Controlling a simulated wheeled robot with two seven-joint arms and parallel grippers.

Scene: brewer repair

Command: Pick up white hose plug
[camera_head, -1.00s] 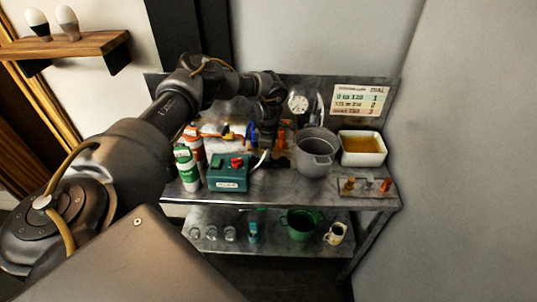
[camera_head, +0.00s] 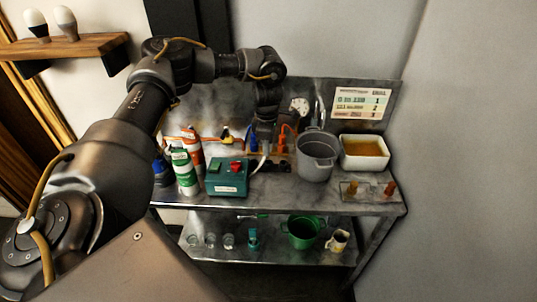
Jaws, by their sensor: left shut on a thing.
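My left gripper (camera_head: 265,140) is above the back middle of the metal bench, fingers pointing down. It is shut on the white hose plug; the plug itself is mostly hidden by the fingers. A white curved hose (camera_head: 262,160) shows just below the fingertips, running down beside the teal box. My right gripper is not in view.
A teal box (camera_head: 227,180) with a red knob and spray bottles (camera_head: 185,172) stand to the left. A grey pot (camera_head: 316,157), a white tray of amber liquid (camera_head: 365,153) and a small plug stand (camera_head: 370,194) are to the right. The lower shelf holds cups and a green pot (camera_head: 302,232).

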